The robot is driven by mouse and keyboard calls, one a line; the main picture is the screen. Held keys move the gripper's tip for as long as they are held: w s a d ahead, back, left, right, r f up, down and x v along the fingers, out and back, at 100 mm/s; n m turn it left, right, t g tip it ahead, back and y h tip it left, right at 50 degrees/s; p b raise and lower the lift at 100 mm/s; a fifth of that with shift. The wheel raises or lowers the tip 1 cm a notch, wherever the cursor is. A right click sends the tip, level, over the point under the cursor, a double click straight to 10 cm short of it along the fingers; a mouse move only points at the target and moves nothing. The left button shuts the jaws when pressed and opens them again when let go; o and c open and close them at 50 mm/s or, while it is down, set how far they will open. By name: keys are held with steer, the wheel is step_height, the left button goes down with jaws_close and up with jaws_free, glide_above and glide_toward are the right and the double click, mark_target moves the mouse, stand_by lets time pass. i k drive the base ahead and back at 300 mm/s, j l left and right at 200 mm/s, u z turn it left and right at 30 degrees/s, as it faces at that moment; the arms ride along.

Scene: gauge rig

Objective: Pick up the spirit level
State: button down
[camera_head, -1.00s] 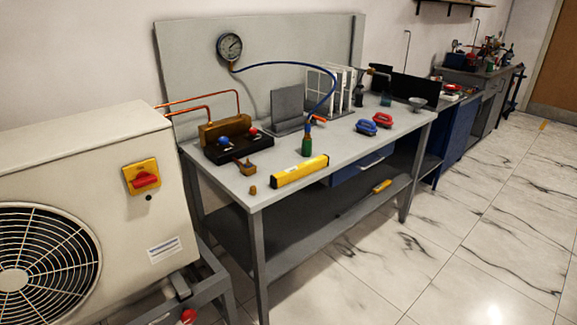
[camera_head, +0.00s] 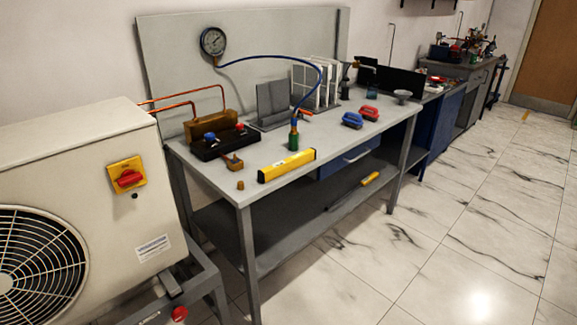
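The spirit level is a yellow bar (camera_head: 287,166) with dark markings. It lies flat along the front edge of the grey workbench (camera_head: 300,139), near the bench's left half. Nothing covers it. My gripper and arm are not in view, so I cannot see whether the gripper is open or shut.
Behind the level stand a green bottle-like fitting (camera_head: 294,138) with a blue hose, and a dark valve block (camera_head: 216,143). A small brass piece (camera_head: 240,185) lies to its left. A white fan unit (camera_head: 75,205) stands left of the bench. The marble floor in front is clear.

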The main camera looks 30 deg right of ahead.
mark_target(266, 174)
steer(key=i+j, duration=0.1)
steer(key=i, duration=0.95)
steer(key=i+z, duration=0.1)
steer(key=z, duration=0.25)
steer(key=i+z, duration=0.15)
steer(key=z, duration=0.2)
steer(key=i+j+z, duration=0.1)
steer(key=z, duration=1)
